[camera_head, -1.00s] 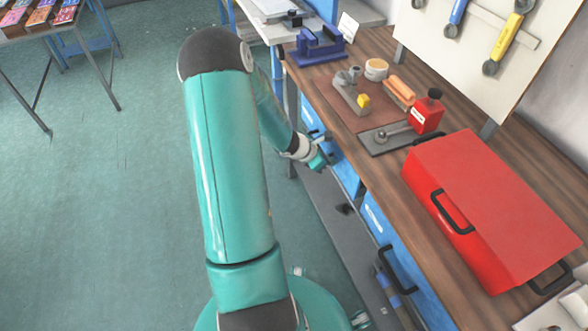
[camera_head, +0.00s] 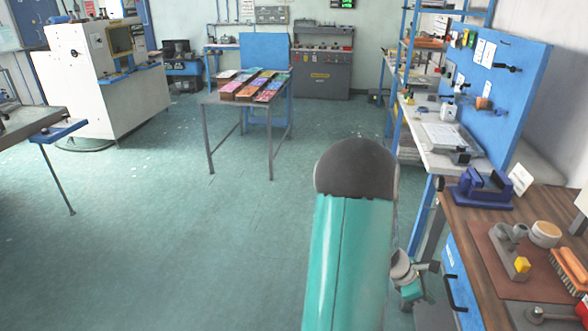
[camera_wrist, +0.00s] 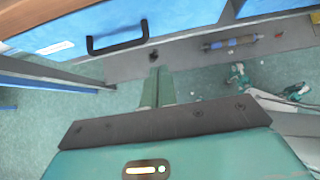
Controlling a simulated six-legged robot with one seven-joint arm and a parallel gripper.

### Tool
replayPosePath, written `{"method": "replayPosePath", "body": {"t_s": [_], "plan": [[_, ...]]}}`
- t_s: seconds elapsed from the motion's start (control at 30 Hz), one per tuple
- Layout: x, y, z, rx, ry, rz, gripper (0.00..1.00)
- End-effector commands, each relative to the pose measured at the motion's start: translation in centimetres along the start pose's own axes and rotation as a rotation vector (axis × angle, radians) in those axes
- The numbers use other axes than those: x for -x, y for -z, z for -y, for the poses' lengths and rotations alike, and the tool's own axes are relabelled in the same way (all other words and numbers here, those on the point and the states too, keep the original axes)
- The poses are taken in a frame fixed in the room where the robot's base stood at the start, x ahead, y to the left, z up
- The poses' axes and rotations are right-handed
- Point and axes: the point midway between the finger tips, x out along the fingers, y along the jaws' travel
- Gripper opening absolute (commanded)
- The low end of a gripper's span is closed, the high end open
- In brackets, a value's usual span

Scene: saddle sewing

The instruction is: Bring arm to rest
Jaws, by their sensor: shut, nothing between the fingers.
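My teal arm (camera_head: 350,250) stands in the foreground of the head view, with its dark rounded elbow at the top. My gripper (camera_head: 414,291) hangs low behind it, beside the front of the wooden workbench (camera_head: 465,240). In the wrist view the two teal fingers of my gripper (camera_wrist: 157,82) lie together, shut and empty. They point toward the blue drawer front with a black handle (camera_wrist: 118,37), apart from it. Part of the forearm is hidden behind the upper arm in the head view.
The bench holds a blue vise (camera_head: 481,188), a brown mat (camera_head: 490,250) with small tools, and a brush (camera_head: 570,268). A table with colourful boxes (camera_head: 252,85) stands further back. A white machine (camera_head: 105,80) is at left. Open green floor (camera_head: 170,230) lies left of my arm.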

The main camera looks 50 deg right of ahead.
Motion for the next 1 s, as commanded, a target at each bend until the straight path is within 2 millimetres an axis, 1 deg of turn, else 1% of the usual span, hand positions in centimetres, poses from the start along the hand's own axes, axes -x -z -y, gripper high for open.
{"method": "replayPosePath", "body": {"t_s": [0.07,0.13,0.17,0.23,0.27,0.3,0.37,0.4,0.47,0.5,0.57,0.6,0.67,0.7,0.77,0.8,0.87,0.9,0.97,1.0], "plan": [[0.1,0.1,0.0,-0.002,-0.002,-0.001,0.00],[1.0,0.3,-0.3,-0.018,-0.014,-0.009,0.00],[1.7,0.5,-0.5,-0.031,-0.023,-0.016,0.00],[4.1,1.2,-1.1,-0.076,-0.051,-0.040,0.00],[5.4,1.6,-1.3,-0.099,-0.066,-0.054,0.00],[7.5,2.3,-1.6,-0.138,-0.088,-0.079,0.00],[10.9,3.4,-1.9,-0.201,-0.121,-0.125,0.00],[13.2,4.2,-1.9,-0.241,-0.141,-0.160,0.00],[16.6,5.4,-1.6,-0.300,-0.167,-0.215,0.00],[18.9,6.3,-1.3,-0.336,-0.182,-0.255,0.00],[22.1,7.4,-0.7,-0.388,-0.200,-0.316,0.00],[24.3,8.2,0.0,-0.418,-0.210,-0.359,0.00],[27.4,9.3,1.1,-0.461,-0.221,-0.427,0.00],[29.4,10.0,2.0,-0.486,-0.224,-0.473,0.00],[32.3,11.0,3.5,-0.520,-0.225,-0.543,0.00],[34.2,11.6,4.6,-0.541,-0.223,-0.592,0.00],[36.9,12.5,6.5,-0.565,-0.216,-0.664,0.00],[38.5,13.0,7.9,-0.579,-0.207,-0.712,0.00],[40.9,13.7,10.1,-0.596,-0.191,-0.785,0.00],[42.4,14.0,11.6,-0.604,-0.176,-0.833,0.00]]}}
